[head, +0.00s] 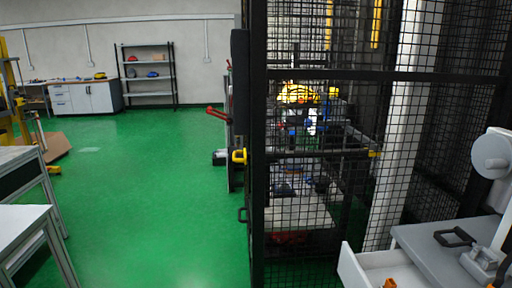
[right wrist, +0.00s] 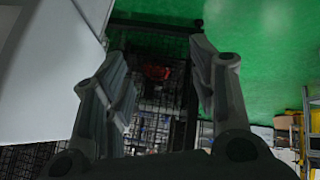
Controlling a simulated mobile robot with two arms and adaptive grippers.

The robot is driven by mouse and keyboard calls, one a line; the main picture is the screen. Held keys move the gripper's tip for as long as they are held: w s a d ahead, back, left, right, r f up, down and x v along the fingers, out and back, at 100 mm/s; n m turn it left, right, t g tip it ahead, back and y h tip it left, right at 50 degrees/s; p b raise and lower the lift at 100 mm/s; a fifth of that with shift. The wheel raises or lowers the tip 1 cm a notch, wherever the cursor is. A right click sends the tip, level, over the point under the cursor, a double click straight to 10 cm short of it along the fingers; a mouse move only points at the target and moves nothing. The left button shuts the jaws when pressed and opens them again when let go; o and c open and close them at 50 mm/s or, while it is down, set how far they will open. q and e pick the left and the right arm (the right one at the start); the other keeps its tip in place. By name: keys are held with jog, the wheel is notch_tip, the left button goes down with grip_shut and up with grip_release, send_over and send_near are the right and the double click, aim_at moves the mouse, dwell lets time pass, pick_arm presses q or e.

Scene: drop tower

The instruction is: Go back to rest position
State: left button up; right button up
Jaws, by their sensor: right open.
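My right gripper (right wrist: 158,55) shows in the right wrist view with its two dark fingers spread apart. Nothing is held between them. The green floor and dark mesh show beyond the fingers. A large pale surface (right wrist: 45,70) lies close beside the left finger. I cannot make out the right gripper's fingers in the head view. My left gripper is in neither view.
A black mesh cage (head: 285,160) stands at centre right. A grey-topped cabinet (head: 425,250) with an open white drawer (head: 352,268) stands at lower right, an orange item (head: 389,284) in the drawer. Workbenches (head: 25,215) stand at left. The green floor (head: 150,190) between is clear.

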jog(key=s+a+f+m+g+y, duration=0.15)
jog(key=s+f+g, duration=0.25)
jog(key=s, duration=0.7)
notch_tip(320, 180, down, 23)
jog(key=g, duration=0.1)
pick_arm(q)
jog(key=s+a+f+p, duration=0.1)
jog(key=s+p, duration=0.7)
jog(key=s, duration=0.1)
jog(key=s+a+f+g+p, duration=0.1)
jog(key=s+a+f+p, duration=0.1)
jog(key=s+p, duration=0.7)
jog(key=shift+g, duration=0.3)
pick_arm(e)
jog(key=s+d+f+g, duration=0.1)
jog(key=s+d+f, duration=0.1)
jog(key=s, duration=1.5)
jog(key=shift+s+d+g+h, duration=0.15)
jog(key=shift+d+g+h, duration=0.25)
jog(key=shift+d, duration=0.25)
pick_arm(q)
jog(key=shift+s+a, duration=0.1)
